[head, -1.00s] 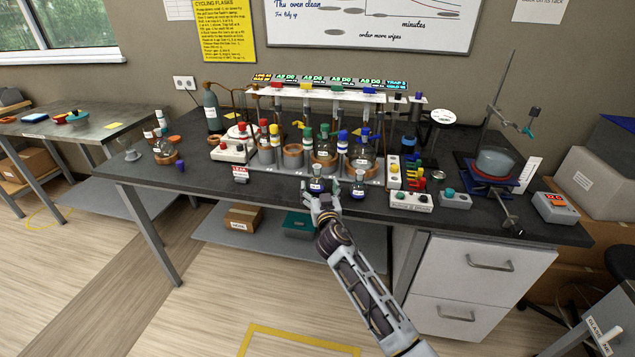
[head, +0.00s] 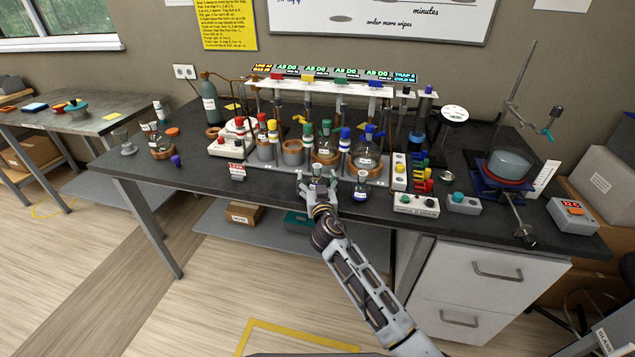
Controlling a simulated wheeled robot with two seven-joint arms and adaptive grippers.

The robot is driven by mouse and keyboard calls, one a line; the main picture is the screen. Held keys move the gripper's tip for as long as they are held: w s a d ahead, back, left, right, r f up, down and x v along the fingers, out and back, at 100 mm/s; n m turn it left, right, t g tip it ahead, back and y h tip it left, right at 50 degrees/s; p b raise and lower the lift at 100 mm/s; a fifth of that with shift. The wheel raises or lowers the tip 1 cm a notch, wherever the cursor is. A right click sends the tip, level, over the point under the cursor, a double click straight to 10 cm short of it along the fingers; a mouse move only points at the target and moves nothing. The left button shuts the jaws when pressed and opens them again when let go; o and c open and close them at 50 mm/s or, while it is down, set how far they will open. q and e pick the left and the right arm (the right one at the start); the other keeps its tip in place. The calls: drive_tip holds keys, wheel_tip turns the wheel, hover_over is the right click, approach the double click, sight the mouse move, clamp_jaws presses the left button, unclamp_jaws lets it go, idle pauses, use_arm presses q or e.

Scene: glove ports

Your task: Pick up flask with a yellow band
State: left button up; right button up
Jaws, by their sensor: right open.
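My right gripper (head: 317,190) is open at the front edge of the dark bench, its arm coming up from the bottom. A small flask (head: 318,171) stands just behind the fingers, mostly hidden by them. I cannot tell whether the fingers surround it or touch it. A second small flask (head: 361,187) with dark blue contents stands just right of the gripper, upright and apart from it. A yellow band is too small to make out on either flask. My left gripper is not in view.
A small red-and-white sign (head: 237,172) is left. The bench front left is mostly clear.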

drive_tip(key=c, duration=0.9)
drive_tip(key=shift+c, duration=1.1)
drive_tip(key=shift+r, duration=0.65)
wheel_tip(320, 180, up, 8)
drive_tip(key=shift+f+p, duration=0.15)
drive_tip(key=shift+p, duration=0.6)
drive_tip(key=shift+r, duration=0.5)
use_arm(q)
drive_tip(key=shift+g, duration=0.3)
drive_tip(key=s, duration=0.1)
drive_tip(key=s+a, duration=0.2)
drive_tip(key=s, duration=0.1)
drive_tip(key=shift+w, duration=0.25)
